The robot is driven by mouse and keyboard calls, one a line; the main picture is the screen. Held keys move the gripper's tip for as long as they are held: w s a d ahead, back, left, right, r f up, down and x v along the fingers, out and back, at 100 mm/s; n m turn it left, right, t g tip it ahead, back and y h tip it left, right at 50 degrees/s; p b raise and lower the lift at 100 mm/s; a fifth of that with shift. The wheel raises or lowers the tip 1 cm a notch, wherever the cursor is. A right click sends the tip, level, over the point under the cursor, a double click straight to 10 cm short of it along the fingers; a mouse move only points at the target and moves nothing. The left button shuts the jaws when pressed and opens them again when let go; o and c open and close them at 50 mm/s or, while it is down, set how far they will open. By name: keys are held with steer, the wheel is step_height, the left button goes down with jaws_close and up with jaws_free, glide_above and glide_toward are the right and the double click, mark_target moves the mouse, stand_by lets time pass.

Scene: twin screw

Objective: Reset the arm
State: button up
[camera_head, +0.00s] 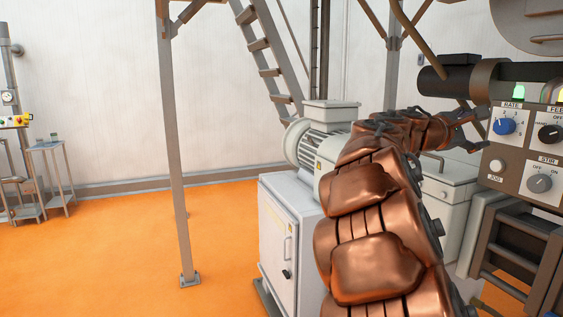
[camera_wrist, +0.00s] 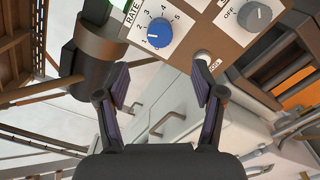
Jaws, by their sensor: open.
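My copper-coloured arm reaches out from the lower right of the head view toward a control panel (camera_head: 521,160). My gripper (camera_head: 476,130) is at the arm's far end, just left of the panel. In the wrist view my gripper (camera_wrist: 163,88) is open, with its two fingers spread and nothing between them. The blue RATE knob (camera_head: 505,126) is on the panel; in the wrist view the knob (camera_wrist: 158,33) lies beyond the fingertips and appears apart from them. The white JOG button (camera_wrist: 203,58) shows close to the right fingertip; I cannot tell whether they touch.
A grey motor (camera_head: 318,144) on a white cabinet (camera_head: 284,238) stands left of my arm. A steel post (camera_head: 173,150) rises from the orange floor. A dark cylinder (camera_head: 447,80) is above my gripper. Small tables (camera_head: 52,165) stand far left. Floor at left is open.

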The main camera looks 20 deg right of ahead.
steer(key=shift+f, duration=0.1)
steer(key=s+a+f+m+y, duration=0.2)
steer(key=s+a+f+y, duration=0.2)
steer(key=a+f, duration=0.45)
steer(key=s+a+f+m+y, duration=0.2)
steer(key=s+a+f+y, duration=0.15)
steer(key=a+f, duration=0.5)
steer(key=s+a+f+m+y, duration=0.2)
steer(key=s+a+f+y, duration=0.3)
steer(key=f, duration=0.6)
steer(key=s+a+f+y, duration=0.1)
steer(key=s+a+f, duration=0.2)
steer(key=a, duration=0.4)
steer(key=s+a+f+g+y+p, duration=0.1)
steer(key=s+a+f, duration=0.3)
steer(key=a, duration=0.4)
steer(key=s+a+f+m+g+y, duration=0.1)
steer(key=s+a+f+y, duration=0.2)
steer(key=s+a, duration=0.3)
steer(key=shift+a+f, duration=0.75)
steer(key=shift+a, duration=0.25)
